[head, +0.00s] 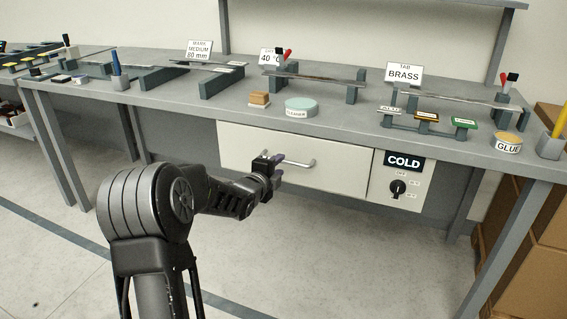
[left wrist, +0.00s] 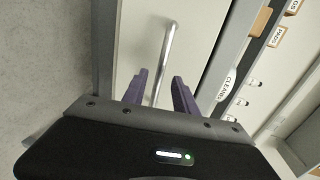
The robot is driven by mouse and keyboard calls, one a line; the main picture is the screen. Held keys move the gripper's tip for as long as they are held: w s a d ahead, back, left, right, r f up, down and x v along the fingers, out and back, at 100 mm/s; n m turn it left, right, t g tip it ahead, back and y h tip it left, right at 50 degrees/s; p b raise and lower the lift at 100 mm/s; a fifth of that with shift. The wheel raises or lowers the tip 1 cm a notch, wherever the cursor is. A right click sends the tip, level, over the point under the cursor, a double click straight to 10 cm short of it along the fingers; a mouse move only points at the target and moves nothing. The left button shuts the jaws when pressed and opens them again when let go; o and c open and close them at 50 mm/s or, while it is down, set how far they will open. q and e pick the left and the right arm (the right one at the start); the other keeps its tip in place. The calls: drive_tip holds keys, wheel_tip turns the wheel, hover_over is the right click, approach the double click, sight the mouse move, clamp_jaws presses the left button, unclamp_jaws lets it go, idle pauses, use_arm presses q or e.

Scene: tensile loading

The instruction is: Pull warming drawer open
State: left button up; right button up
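The warming drawer (head: 335,175) is a cream front under the grey bench and looks shut in the head view. Its silver bar handle (head: 298,163) runs across the front. In the left wrist view the handle (left wrist: 165,60) stands upright between the two purple fingers. My left gripper (head: 275,168) is at the left part of the handle; it also shows in the left wrist view (left wrist: 160,92), with its fingers apart on either side of the bar. I see gaps beside the bar, so it does not look clamped. My right gripper is in neither view.
A control panel (head: 398,185) with a COLD sign (head: 404,162) and a black knob is right of the drawer. The bench top (head: 350,120) above carries a cleaner tin (head: 301,107), a glue tin (head: 507,142) and metal bars on supports. The floor (head: 350,245) before the drawer is clear.

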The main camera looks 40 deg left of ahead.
sight(283, 162)
use_arm(q)
drive_tip(key=shift+x, duration=2.3)
drive_tip(key=shift+c, duration=0.2)
clamp_jaws()
